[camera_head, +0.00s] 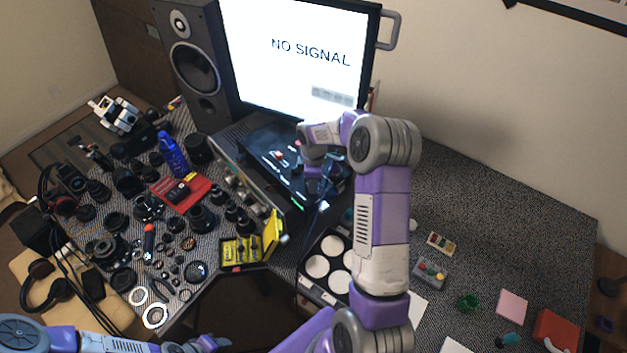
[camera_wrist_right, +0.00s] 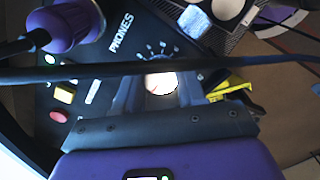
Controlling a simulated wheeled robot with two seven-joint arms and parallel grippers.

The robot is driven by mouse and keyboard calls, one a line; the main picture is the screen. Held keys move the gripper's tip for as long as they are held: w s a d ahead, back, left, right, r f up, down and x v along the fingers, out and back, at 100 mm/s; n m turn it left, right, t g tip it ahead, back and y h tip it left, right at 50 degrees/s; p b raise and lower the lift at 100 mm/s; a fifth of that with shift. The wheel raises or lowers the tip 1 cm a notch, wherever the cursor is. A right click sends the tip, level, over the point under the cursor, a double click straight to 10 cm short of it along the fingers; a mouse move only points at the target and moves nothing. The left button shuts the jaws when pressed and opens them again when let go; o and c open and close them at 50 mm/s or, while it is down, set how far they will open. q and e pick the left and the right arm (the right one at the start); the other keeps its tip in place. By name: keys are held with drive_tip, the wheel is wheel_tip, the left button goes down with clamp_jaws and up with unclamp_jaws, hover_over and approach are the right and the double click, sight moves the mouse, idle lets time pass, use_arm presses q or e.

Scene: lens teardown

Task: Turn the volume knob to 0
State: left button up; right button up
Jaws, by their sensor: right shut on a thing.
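The black audio device (camera_head: 262,150) stands under the monitor, with lit marks on its top. In the right wrist view its panel (camera_wrist_right: 105,75) bears the label PHONES and a ring of tick marks. A round knob with a bright top (camera_wrist_right: 160,83) sits by these ticks, between the fingers of my right gripper (camera_wrist_right: 160,92). The right gripper is shut on the knob. In the head view the right gripper (camera_head: 320,188) is low over the device's right part, and the knob is hidden there. My left gripper (camera_head: 205,343) is at the bottom edge, partly cut off; its jaws are unclear.
A dark cable (camera_wrist_right: 75,70) crosses the right wrist view in front of the panel. A monitor (camera_head: 300,60) reading NO SIGNAL and a speaker (camera_head: 195,65) stand behind. Lenses and parts crowd the left table. A yellow case (camera_head: 272,235) lies open near the device.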

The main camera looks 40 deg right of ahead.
drive_tip(key=o, duration=1.1)
drive_tip(key=shift+c, duration=0.2)
drive_tip(key=shift+r, duration=0.1)
wheel_tip(320, 180, up, 8)
drive_tip(key=shift+f, duration=0.25)
drive_tip(key=shift+f, duration=0.1)
